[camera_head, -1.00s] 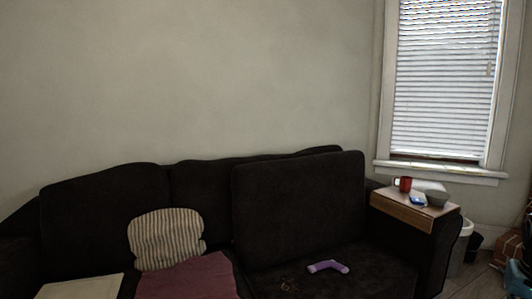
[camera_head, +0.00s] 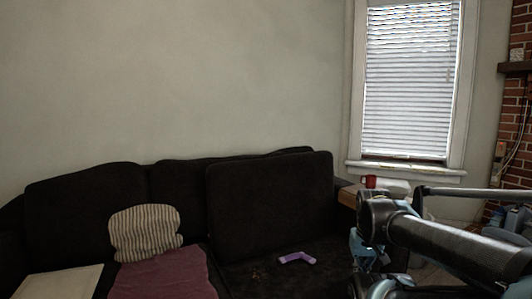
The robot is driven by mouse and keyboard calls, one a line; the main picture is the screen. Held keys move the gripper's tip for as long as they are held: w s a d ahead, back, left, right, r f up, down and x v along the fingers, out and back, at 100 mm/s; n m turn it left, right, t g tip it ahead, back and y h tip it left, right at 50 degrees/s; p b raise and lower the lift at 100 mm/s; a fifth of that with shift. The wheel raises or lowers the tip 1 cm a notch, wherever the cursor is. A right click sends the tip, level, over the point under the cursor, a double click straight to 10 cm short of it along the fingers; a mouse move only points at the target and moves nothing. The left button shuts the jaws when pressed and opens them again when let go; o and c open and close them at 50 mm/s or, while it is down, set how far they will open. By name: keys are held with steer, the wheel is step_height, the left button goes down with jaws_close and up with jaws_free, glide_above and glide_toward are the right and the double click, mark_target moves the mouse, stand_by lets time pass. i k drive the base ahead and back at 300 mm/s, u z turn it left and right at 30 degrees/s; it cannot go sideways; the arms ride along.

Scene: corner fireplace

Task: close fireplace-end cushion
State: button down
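The dark sofa (camera_head: 85,215) stands along the wall. Its right-end back cushion (camera_head: 270,205), the one nearest the brick at the right, is large and dark. It stands upright and sits forward of the back, with its top edge near the sofa's top line. My arm (camera_head: 440,245) reaches in from the right and hides the sofa's right armrest and part of the right seat. It appears nearer to me than the cushion, with no contact visible. I cannot make out gripper fingers in this view.
A striped pillow (camera_head: 145,231) and a maroon cloth (camera_head: 165,275) lie on the sofa's left part. A purple object (camera_head: 294,258) lies on the right seat. A red mug (camera_head: 369,181) stands by the armrest. Brick (camera_head: 517,150) rises at the far right.

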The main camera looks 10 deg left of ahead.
mark_target(256, 207)
steer(key=u, duration=0.05)
steer(key=i, duration=1)
steer(key=z, duration=0.05)
